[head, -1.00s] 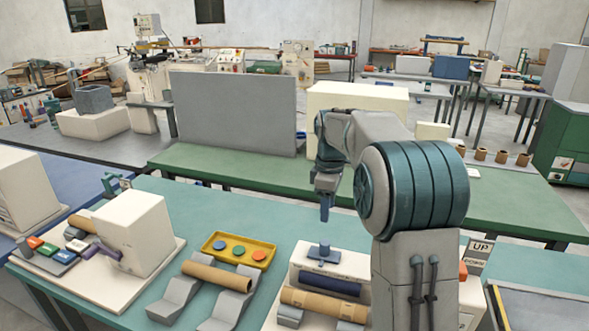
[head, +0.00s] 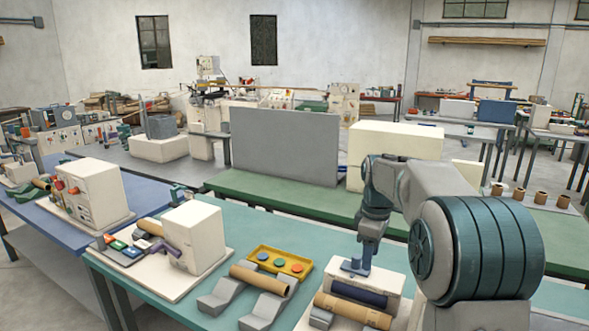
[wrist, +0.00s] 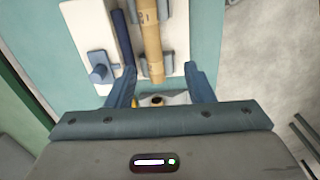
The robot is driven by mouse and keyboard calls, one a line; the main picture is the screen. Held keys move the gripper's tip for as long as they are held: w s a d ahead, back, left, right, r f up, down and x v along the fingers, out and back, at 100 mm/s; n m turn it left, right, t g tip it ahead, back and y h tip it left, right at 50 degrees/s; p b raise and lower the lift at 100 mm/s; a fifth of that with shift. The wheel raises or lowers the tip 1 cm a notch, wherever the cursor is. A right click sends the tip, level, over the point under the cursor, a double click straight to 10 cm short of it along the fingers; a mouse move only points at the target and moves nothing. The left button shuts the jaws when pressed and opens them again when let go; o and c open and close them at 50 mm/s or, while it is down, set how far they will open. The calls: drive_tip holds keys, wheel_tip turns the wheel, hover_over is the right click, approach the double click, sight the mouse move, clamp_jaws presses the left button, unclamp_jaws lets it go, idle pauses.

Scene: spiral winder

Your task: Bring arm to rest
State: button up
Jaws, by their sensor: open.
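My gripper (head: 366,256) hangs from my bent arm over the teal bench (head: 240,222), at the right of the head view. In the wrist view my gripper (wrist: 160,85) shows two blue fingers spread wide, with nothing held between them. Beyond the fingertips lies a white machine base (wrist: 92,40) that also shows in the head view. A brown cardboard tube (wrist: 151,45) lies on it in grey supports, beside a dark blue roller (wrist: 124,40). A blue knob-like part (wrist: 100,68) stands on the same base. In the head view my arm hides part of the bench.
A yellow tray (head: 279,263) with coloured discs and a second tube (head: 260,279) on a grey cradle stand left of the white base. A cream box machine (head: 193,238) is farther left. A grey panel (head: 284,146) stands on the green table behind.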

drive_tip(key=s+a+f+m+t, duration=0.1)
drive_tip(key=s+m, duration=0.5)
drive_tip(key=s, duration=0.8)
drive_tip(key=s+a+f+m+t, duration=0.1)
drive_tip(key=s+m, duration=0.5)
drive_tip(key=s, duration=0.8)
drive_tip(key=shift+s+a+f+t, duration=0.4)
drive_tip(key=shift+a+f, duration=0.15)
drive_tip(key=shift+f, duration=0.3)
drive_tip(key=shift+w, duration=0.1)
